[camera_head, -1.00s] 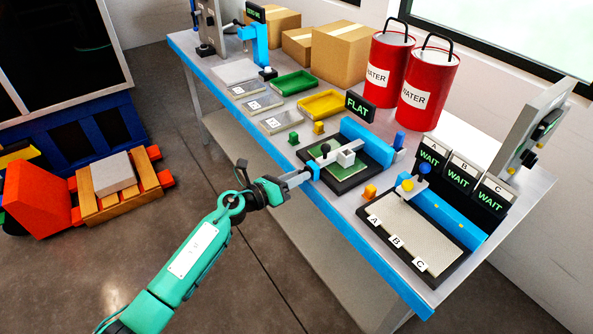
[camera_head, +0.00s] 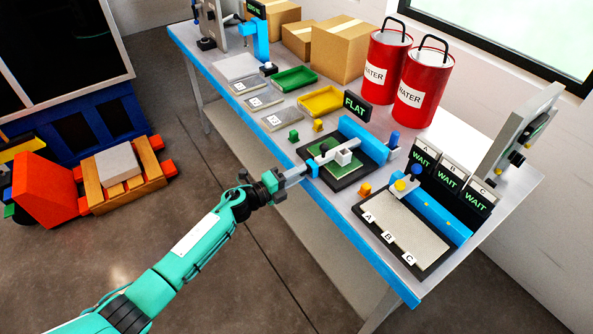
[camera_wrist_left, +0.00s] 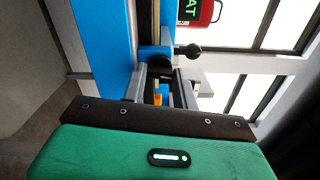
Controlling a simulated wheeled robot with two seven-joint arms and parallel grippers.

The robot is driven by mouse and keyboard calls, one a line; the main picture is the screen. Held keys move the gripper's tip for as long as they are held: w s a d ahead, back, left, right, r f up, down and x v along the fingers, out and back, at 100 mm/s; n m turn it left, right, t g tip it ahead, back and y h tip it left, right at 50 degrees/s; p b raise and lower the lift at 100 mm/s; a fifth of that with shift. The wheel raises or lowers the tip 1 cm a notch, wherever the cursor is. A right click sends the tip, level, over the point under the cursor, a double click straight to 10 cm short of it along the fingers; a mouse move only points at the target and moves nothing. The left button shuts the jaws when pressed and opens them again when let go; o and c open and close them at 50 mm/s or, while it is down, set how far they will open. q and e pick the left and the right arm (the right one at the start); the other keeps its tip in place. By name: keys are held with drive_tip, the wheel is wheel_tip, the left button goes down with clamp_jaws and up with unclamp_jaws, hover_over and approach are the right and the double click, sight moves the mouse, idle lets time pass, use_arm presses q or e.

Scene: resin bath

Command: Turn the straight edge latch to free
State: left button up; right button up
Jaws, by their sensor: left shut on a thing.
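The flat fixture is a dark frame (camera_head: 345,183) with a green plate (camera_head: 326,163) and a pale straight edge with a white block (camera_head: 343,157) across it. A black ball knob (camera_head: 326,148) stands by the straight edge; a ball knob also shows in the left wrist view (camera_wrist_left: 193,49). My left gripper (camera_head: 303,172) is at the frame's front edge, beside a small blue part (camera_head: 313,170). In the left wrist view, a dark round part, apparently the straight edge latch (camera_wrist_left: 155,62), sits at the fingertips. The fingers are shut on it; its exact angle is unclear. My right gripper is out of view.
A blue rail (camera_head: 364,137) and the FLAT sign (camera_head: 355,104) stand behind the fixture.

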use_arm(q)
drive_tip(key=shift+a+n+p, duration=0.1)
drive_tip(key=shift+n+p, duration=0.3)
drive_tip(key=shift+n, duration=0.4)
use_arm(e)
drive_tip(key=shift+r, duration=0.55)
use_arm(q)
drive_tip(key=o, duration=1)
drive_tip(key=b+v, duration=0.2)
drive_tip(key=v, duration=1.1)
drive_tip(key=shift+s+a, duration=0.2)
drive_tip(key=shift+a, duration=0.1)
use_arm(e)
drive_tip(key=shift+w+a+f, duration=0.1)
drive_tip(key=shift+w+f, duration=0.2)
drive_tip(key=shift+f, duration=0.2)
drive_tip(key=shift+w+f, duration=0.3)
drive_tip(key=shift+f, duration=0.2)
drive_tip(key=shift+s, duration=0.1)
